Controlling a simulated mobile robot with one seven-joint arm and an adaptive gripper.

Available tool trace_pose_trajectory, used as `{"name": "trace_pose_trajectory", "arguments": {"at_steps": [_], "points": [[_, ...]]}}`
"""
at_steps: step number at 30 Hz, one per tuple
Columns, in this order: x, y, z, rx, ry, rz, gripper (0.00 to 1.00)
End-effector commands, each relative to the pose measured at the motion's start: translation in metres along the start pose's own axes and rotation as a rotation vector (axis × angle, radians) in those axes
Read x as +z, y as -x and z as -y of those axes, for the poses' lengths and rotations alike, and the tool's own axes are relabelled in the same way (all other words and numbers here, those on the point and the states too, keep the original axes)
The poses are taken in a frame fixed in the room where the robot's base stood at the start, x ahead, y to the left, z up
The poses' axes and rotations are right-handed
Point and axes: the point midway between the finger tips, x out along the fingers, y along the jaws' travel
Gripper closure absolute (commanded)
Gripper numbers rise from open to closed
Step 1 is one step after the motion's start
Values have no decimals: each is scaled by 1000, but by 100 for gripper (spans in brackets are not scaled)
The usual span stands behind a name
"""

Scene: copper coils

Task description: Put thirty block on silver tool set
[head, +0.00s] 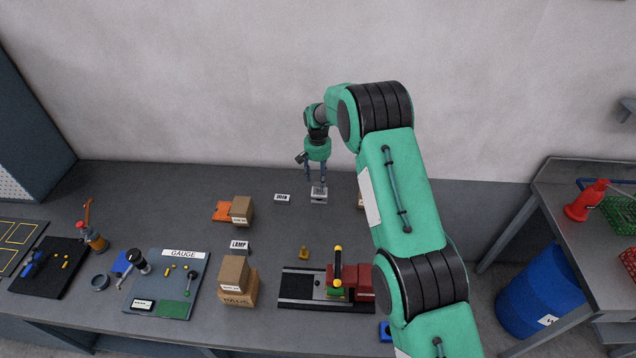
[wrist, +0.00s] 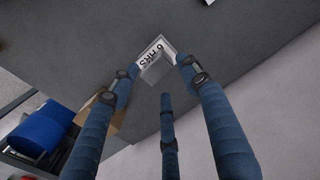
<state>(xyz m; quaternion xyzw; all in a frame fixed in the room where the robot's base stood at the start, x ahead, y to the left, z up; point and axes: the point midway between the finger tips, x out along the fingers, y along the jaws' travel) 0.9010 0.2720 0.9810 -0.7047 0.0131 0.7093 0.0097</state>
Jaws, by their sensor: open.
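My gripper (head: 317,186) is open near the back of the bench, with its fingers pointing down. A small silver-white block (head: 319,197) lies below the fingertips. In the wrist view this block (wrist: 155,66) sits between the spread blue fingers (wrist: 160,75), and its label appears to read "6 HRS". I cannot tell whether the fingers touch it. No label reading "thirty" is legible. I cannot single out the silver tool set with certainty; a grey board marked GAUGE (head: 206,279) holds small tools at the front left, and a black mat (head: 38,287) with tools lies left of it.
A white label block (head: 282,198) stands left of my gripper; one marked LAMP (head: 240,245) is nearer the front. Cardboard boxes (head: 234,271) and a dark railed fixture (head: 296,289) occupy the front middle. A blue barrel (head: 541,291) stands right. The back left is clear.

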Motion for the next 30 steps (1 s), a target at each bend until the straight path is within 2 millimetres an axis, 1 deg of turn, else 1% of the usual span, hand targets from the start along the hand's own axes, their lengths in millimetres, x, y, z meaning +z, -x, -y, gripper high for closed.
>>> {"name": "trace_pose_trajectory", "arguments": {"at_steps": [1, 7, 12, 15, 21, 30], "points": [[-1, 9, 0, -1, 0, -3, 53], [-1, 41, 0, -1, 0, -3, 53], [-1, 63, 0, -1, 0, -2, 53], [0, 71, 0, 0, 0, 0, 53], [0, 79, 0, 0, 0, 0, 53], [0, 79, 0, 0, 0, 0, 53]]}}
